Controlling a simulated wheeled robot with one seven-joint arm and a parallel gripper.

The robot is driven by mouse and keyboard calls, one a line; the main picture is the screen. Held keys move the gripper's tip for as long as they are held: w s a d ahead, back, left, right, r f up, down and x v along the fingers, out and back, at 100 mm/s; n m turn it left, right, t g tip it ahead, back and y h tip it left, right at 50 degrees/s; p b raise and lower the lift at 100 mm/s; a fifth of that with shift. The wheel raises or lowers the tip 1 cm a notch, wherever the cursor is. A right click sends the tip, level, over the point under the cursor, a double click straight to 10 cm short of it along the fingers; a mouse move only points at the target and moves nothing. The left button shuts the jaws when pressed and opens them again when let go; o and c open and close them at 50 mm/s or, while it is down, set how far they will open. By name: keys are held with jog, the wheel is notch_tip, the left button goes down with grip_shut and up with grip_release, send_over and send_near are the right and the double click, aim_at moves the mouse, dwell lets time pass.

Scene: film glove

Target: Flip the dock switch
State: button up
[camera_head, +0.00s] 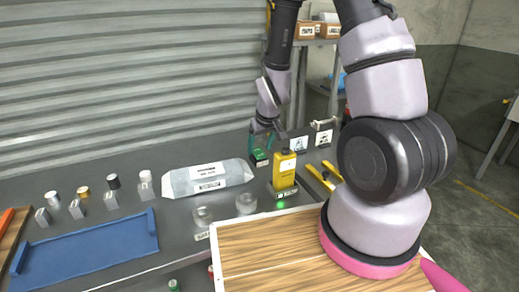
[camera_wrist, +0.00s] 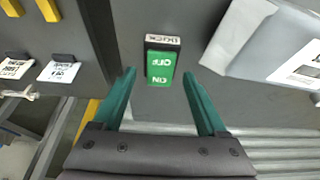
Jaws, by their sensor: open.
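The dock switch (camera_wrist: 161,66) is a green rocker in a black housing, marked OFF and ON, with a label reading DOCK; the lettering is upside down in the wrist view. In the head view the switch (camera_head: 259,157) sits on the grey bench behind the yellow device. My gripper (camera_wrist: 161,88) is open, its two green fingers on either side of the switch in the picture, with nothing between them. In the head view my gripper (camera_head: 262,138) is just above the switch. I cannot tell whether the fingers touch it, nor which way the rocker is tilted.
A wrapped package (camera_head: 207,178) lies left of the switch. A yellow device (camera_head: 284,172) with a green light stands in front of it. Yellow bars (camera_head: 322,178) and labelled holders (camera_head: 298,144) are to the right.

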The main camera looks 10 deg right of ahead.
jog(key=v, duration=0.9)
jog(key=shift+r, duration=0.2)
jog(key=shift+s, duration=0.1)
jog(key=s+d+r+m+t+y, duration=0.1)
jog(key=s+d+r+m, duration=0.1)
jog(key=r, duration=0.6)
jog(key=s+d+r+m, duration=0.1)
jog(key=s+r, duration=0.1)
jog(key=r, duration=0.6)
jog(key=s+d+r+m+t, duration=0.2)
jog(key=s+r+m, duration=0.1)
jog(key=s+r, duration=0.7)
jog(key=shift+s+d+r, duration=0.25)
jog(key=shift+d+r, duration=0.05)
jog(key=shift+r, duration=0.1)
